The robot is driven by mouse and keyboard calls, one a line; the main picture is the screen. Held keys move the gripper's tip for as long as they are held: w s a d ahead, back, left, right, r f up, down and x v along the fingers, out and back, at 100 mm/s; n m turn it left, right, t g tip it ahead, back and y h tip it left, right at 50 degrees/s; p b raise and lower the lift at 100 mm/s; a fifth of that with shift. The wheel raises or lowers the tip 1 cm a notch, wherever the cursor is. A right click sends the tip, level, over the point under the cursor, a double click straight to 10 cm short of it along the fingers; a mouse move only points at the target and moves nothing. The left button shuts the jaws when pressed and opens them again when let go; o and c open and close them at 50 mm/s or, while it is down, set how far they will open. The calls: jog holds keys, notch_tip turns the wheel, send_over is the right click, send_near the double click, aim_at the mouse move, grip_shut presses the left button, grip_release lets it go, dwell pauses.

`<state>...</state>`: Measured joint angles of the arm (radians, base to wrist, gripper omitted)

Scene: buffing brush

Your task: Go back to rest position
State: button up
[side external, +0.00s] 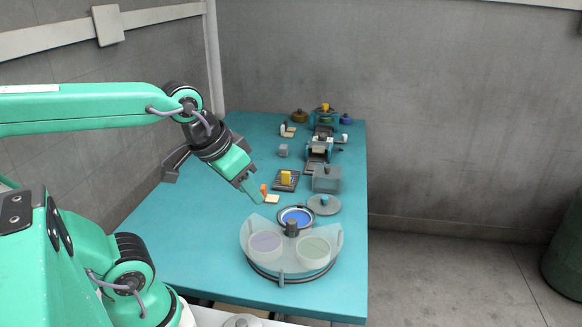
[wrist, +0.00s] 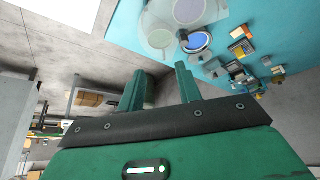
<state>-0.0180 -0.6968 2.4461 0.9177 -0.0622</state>
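My gripper (side external: 259,198) hangs over the middle of the teal table (side external: 190,235), angled down to the right, in the side view. In the wrist view its two green fingers (wrist: 160,70) stand apart with nothing between them, so it is open and empty. In the side view its tip overlaps the area beside a small orange piece (side external: 263,189) and a cream block (side external: 272,199). I cannot tell the height of the tip above the table. I cannot make out a buffing brush for certain.
A round stand with two bowls (side external: 266,246) (side external: 314,252) and a blue dish (side external: 296,216) is at the front right. Behind are a yellow block (side external: 286,177) on a dark tray, a grey box (side external: 326,179) and several small items.

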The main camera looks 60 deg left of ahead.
jog(key=shift+s+d+f+m, duration=0.2)
jog(key=shift+s+f+m, duration=0.3)
jog(key=shift+s, duration=0.1)
